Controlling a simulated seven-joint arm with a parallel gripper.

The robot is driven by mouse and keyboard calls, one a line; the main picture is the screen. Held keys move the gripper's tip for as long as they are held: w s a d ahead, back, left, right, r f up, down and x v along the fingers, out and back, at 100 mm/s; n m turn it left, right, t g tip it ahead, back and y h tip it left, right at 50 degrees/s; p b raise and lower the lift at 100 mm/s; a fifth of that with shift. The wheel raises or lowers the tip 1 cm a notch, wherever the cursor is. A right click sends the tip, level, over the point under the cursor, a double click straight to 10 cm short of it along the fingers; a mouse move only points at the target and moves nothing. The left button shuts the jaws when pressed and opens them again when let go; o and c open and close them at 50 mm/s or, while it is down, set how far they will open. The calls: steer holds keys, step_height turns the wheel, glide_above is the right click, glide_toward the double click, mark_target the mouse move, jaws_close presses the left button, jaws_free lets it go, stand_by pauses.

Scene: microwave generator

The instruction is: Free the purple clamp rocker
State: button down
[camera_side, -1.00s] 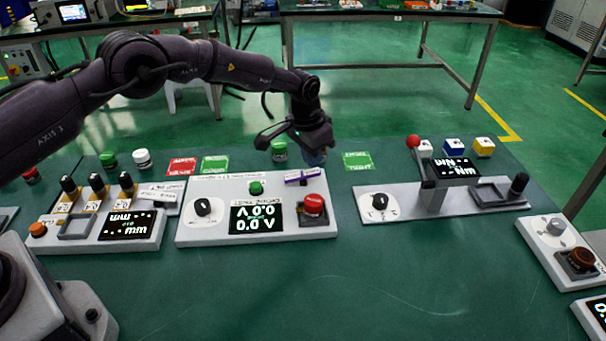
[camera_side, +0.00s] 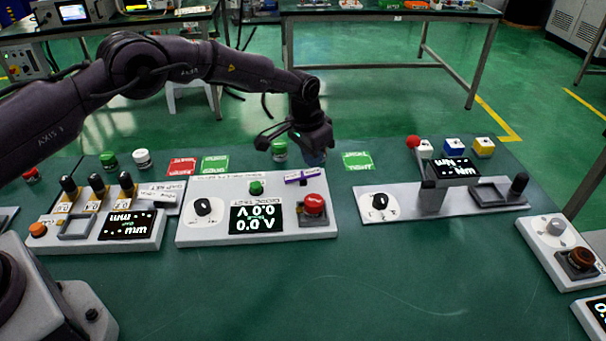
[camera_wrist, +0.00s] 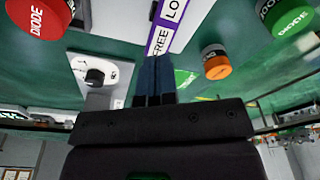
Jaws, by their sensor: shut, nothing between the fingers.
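The purple clamp rocker (camera_side: 302,177) is a small purple bar with white labels at the back right of the middle white panel (camera_side: 215,232). In the wrist view the rocker (camera_wrist: 166,28) reads FREE on its nearer part, with LO visible beside it and the rest cut off. My gripper (camera_side: 316,160) points down just behind the rocker in the side view. In the wrist view the blue fingertips (camera_wrist: 155,62) are together and empty, beside the FREE end; whether they touch it I cannot tell.
A red cylinder (camera_side: 314,204) sits in a grey holder on the panel, next to a display (camera_side: 256,219) reading 0.0 V. A black knob (camera_side: 203,207) and green button (camera_side: 256,188) are to the left. A green cylinder (camera_side: 278,148) stands behind. The wrist view shows an orange cylinder (camera_wrist: 216,64).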

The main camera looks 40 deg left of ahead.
mark_target(312, 171)
steer(key=shift+f, duration=1.55)
stand_by(0.4)
steer(key=shift+s, duration=0.1)
steer(key=shift+r, duration=3.65)
steer(key=shift+s+a+f+g, duration=0.1)
steer(key=shift+s+f+g, duration=0.3)
steer(key=shift+s+f, duration=0.7)
steer(key=shift+s+a+r, duration=0.15)
steer(key=shift+s+r, duration=0.1)
steer(key=shift+s, duration=0.55)
steer(key=s+a+r+n, duration=0.2)
steer(key=s+a+r, duration=0.2)
steer(key=s+r, duration=1.15)
steer(key=s+a+r+t, duration=0.1)
steer(key=s+r, duration=0.2)
steer(key=s, duration=0.3)
steer(key=s+a+r+t, duration=0.1)
steer(key=s+r+t, duration=0.1)
steer(key=s, duration=0.5)
steer(key=s+a+r+n+t, duration=0.1)
steer(key=s+r, duration=0.4)
steer(key=s, duration=0.1)
steer(key=shift+s+a+t, duration=0.2)
steer(key=shift+s+t, duration=0.1)
